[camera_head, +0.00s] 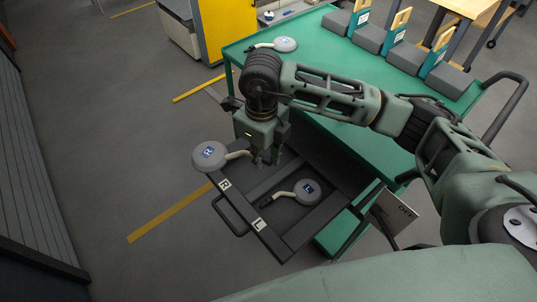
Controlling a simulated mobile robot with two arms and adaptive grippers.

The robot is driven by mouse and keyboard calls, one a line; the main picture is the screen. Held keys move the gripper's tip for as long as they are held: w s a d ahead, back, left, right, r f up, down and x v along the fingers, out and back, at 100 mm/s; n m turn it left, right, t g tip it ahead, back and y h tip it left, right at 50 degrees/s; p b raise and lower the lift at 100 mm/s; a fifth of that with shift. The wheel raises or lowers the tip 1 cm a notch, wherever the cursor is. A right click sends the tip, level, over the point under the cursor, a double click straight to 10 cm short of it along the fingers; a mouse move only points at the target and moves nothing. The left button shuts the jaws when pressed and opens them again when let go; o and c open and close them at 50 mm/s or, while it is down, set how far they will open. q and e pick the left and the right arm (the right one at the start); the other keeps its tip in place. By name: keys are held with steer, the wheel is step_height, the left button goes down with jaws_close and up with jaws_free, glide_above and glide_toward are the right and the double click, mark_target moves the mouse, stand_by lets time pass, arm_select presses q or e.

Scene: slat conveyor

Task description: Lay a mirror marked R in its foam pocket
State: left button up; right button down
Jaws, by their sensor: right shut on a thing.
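My right gripper (266,160) points down, shut on the stem of a grey round mirror (207,157) with a blue R mark. That mirror's head sticks out to the left, over or just beyond the corner of a dark open drawer (240,215) with white R and L labels on its front edge. I cannot tell whether the mirror touches the drawer. A second mirror (308,191), with a blue mark too small to read surely, lies in the drawer's near part, behind the L label. The R side's foam pocket is largely hidden by the gripper. My left gripper is not in view.
A green cart (335,105) carries the drawer. A third mirror (285,44) lies on its top at the far left. Several grey blocks with teal and yellow parts (397,30) stand along its far edge. Floor to the left is clear.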

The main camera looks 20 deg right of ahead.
mark_target(252, 187)
steer(key=w+f+m, duration=0.1)
steer(key=m, duration=0.1)
steer(key=f+m, duration=0.1)
steer(key=m, duration=0.2)
steer(key=w+a+f+m, duration=0.1)
steer(key=m, duration=0.2)
steer(key=shift+w+a+f+b, duration=0.1)
steer(key=shift+w+f+b, duration=0.05)
steer(key=shift+w+b, duration=0.2)
steer(key=shift+w+a+f+m+h+b, duration=0.15)
steer(key=shift+w+f+m+b, duration=0.35)
steer(key=shift+f+m+b, duration=1.55)
steer(key=shift+w+a+f+m+h+b, duration=0.15)
steer(key=shift+w+f+m+b, duration=0.65)
steer(key=shift+f+m, duration=2.15)
steer(key=shift+w+a+f+m+b, duration=0.25)
steer(key=shift+f+m+b, duration=1.55)
steer(key=shift+f, duration=1.45)
steer(key=c, duration=1.6)
jaws_free()
steer(key=shift+s+f, duration=0.1)
steer(key=shift+f, duration=0.05)
steer(key=shift+o, duration=0.2)
steer(key=shift+d, duration=0.1)
